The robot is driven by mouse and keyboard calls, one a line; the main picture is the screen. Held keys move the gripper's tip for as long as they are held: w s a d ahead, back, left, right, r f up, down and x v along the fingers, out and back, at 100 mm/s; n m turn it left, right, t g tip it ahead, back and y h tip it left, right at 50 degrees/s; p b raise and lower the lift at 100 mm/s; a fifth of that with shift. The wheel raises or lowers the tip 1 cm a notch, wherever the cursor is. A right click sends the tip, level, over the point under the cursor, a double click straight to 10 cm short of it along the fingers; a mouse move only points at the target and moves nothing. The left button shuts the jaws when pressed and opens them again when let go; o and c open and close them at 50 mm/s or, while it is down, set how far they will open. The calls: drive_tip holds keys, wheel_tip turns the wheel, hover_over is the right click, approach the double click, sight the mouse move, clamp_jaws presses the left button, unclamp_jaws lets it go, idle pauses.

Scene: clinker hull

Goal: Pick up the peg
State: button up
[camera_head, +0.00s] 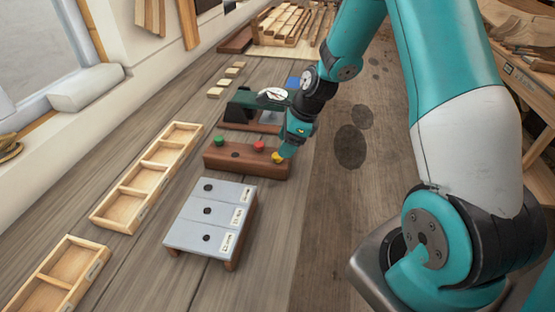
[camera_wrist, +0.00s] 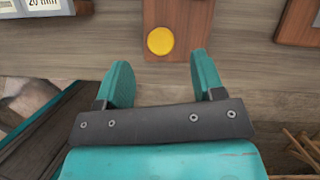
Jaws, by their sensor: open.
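A yellow peg (camera_head: 277,157) stands at the right end of a dark wooden block (camera_head: 220,158) in the head view, with a red peg (camera_head: 259,146) and a green peg (camera_head: 219,141) further left on the block. In the wrist view the round yellow top of the peg (camera_wrist: 160,41) lies just beyond the gap between my two teal fingertips. My gripper (camera_wrist: 163,72) is open and empty. In the head view my gripper (camera_head: 285,150) is beside the yellow peg. I cannot tell whether it touches the peg.
A grey plate on wooden feet (camera_head: 211,213) with three labelled holes stands in front of the block. Wooden compartment trays (camera_head: 123,207) lie to the left. A dark stand with a dial (camera_head: 272,95) is behind the block. The bench on the right is bare with dark stains.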

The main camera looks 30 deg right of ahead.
drive_tip(key=p+x, duration=0.1)
drive_tip(key=x, duration=0.3)
drive_tip(key=shift+w+f, duration=0.1)
drive_tip(key=shift+f, duration=0.05)
drive_tip(key=shift+c, duration=0.2)
drive_tip(key=c, duration=1)
drive_tip(key=shift+o, duration=0.2)
wheel_tip(320, 180, up, 20)
drive_tip(key=b, duration=0.2)
